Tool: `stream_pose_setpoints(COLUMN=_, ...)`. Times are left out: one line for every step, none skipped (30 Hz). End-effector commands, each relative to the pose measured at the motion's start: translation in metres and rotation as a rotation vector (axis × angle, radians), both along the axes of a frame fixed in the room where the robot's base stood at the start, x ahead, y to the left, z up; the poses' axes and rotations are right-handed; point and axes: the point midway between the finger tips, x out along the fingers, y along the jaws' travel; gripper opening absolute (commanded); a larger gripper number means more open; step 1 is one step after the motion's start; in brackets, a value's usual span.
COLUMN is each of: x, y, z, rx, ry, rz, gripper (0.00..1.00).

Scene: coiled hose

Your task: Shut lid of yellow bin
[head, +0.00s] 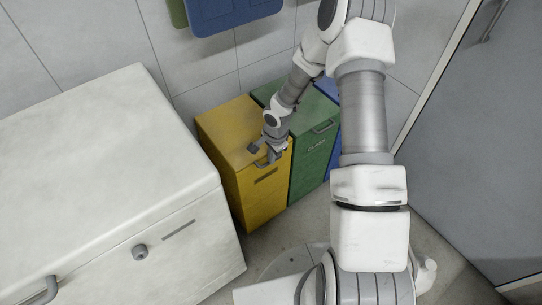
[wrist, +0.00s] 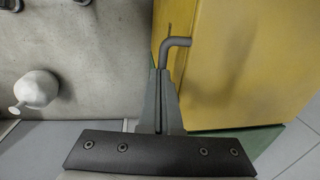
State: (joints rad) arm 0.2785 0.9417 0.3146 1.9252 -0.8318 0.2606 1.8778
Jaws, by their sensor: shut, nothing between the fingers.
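The yellow bin (head: 257,200) stands against the wall, between a white chest and a green bin. Its lid (head: 222,128) looks level on top; I cannot tell whether a small gap is left. A grey bar handle (head: 259,164) sits at the front upper edge, and the handle also shows in the wrist view (wrist: 178,42). My gripper (head: 272,156) is at the bin's front upper edge, beside the handle. In the wrist view my gripper (wrist: 161,74) is shut and empty, its tips close to the handle; contact is unclear.
The white chest (head: 95,165) stands close at the left, with a round knob (head: 140,251). The green bin (head: 308,160) adjoins on the right, with a blue bin (head: 334,160) beyond. A blue wall-mounted container (head: 235,12) hangs above. A grey door (head: 480,150) is at far right.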

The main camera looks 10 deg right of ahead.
Motion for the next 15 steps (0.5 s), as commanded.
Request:
stream_pose_setpoints(x=0.0, y=0.0, z=0.0, rx=0.0, ry=-0.001, rz=0.001, gripper=0.0)
stream_pose_setpoints(x=0.0, y=0.0, z=0.001, rx=0.0, ry=-0.001, rz=0.001, gripper=0.0)
stream_pose_setpoints(x=0.0, y=0.0, z=0.001, rx=0.0, ry=-0.001, rz=0.001, gripper=0.0)
stream_pose_setpoints(x=0.0, y=0.0, z=0.001, rx=0.0, ry=-0.001, rz=0.001, gripper=0.0)
stream_pose_setpoints(x=0.0, y=0.0, z=0.001, rx=0.0, ry=-0.001, rz=0.001, gripper=0.0)
stream_pose_setpoints(x=0.0, y=0.0, z=0.001, rx=0.0, ry=-0.001, rz=0.001, gripper=0.0)
stream_pose_setpoints(x=0.0, y=0.0, z=0.002, rx=0.0, ry=-0.001, rz=0.001, gripper=0.0)
stream_pose_setpoints(x=0.0, y=0.0, z=0.003, rx=0.0, ry=-0.001, rz=0.001, gripper=0.0)
stream_pose_setpoints(x=0.001, y=0.0, z=0.006, rx=0.0, ry=-0.001, rz=0.001, gripper=0.0)
stream_pose_setpoints(x=0.001, y=0.0, z=0.008, rx=0.0, ry=-0.001, rz=0.001, gripper=0.0)
stream_pose_setpoints(x=0.001, y=-0.001, z=0.011, rx=0.0, ry=-0.002, rz=0.001, gripper=0.0)
stream_pose_setpoints(x=0.002, y=-0.001, z=0.016, rx=0.0, ry=-0.002, rz=0.001, gripper=0.0)
stream_pose_setpoints(x=0.003, y=-0.001, z=0.021, rx=0.0, ry=-0.002, rz=0.001, gripper=0.0)
stream_pose_setpoints(x=0.003, y=-0.002, z=0.026, rx=0.0, ry=-0.003, rz=0.001, gripper=0.0)
stream_pose_setpoints(x=0.004, y=-0.002, z=0.033, rx=0.0, ry=-0.003, rz=0.001, gripper=0.0)
